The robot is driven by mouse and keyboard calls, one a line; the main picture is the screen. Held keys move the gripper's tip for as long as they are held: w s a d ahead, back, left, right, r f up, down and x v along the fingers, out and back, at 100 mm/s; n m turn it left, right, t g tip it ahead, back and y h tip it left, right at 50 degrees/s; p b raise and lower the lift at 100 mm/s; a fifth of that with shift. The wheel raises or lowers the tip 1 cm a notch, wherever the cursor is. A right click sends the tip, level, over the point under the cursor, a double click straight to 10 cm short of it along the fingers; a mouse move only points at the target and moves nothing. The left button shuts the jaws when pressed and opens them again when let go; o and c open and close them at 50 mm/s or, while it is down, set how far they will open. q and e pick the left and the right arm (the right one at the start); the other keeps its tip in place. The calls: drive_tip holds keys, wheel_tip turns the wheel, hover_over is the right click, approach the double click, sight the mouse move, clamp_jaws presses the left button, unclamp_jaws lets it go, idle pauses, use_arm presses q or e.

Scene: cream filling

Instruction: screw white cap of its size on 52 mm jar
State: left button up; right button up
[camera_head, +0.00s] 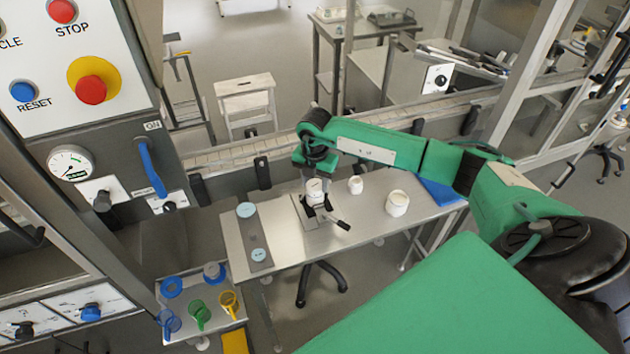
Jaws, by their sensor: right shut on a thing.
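My right gripper (316,181) points down over the steel table and is shut on a white cap at the top of a white jar (315,198). The cap is mostly hidden by the fingers, so I cannot tell how it sits on the jar. The jar stands upright in a small black clamp (328,215) with a handle to its right. Two other white jars stand to the right, a smaller one (355,186) and a larger one (397,204). Sizes cannot be read. My left gripper is not in view.
A grey strip with two pale blue discs (246,210) (258,255) lies at the table's left. A blue sheet (438,192) lies at its right end. A lower tray (190,345) holds coloured cups and rings. A control panel (75,95) stands at the left, a conveyor (235,153) behind.

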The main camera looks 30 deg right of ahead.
drive_tip(key=shift+f+b, duration=0.45)
drive_tip(key=shift+f, duration=0.2)
drive_tip(key=o, duration=0.4)
drive_tip(key=c, duration=0.4)
drive_tip(key=shift+o, duration=0.2)
drive_tip(key=m+p, duration=0.1)
drive_tip(key=m, duration=0.2)
drive_tip(key=shift+r+m+p, duration=0.15)
drive_tip(key=shift+m+p, duration=0.2)
drive_tip(key=shift+m, duration=1.05)
drive_tip(key=shift+p, duration=0.3)
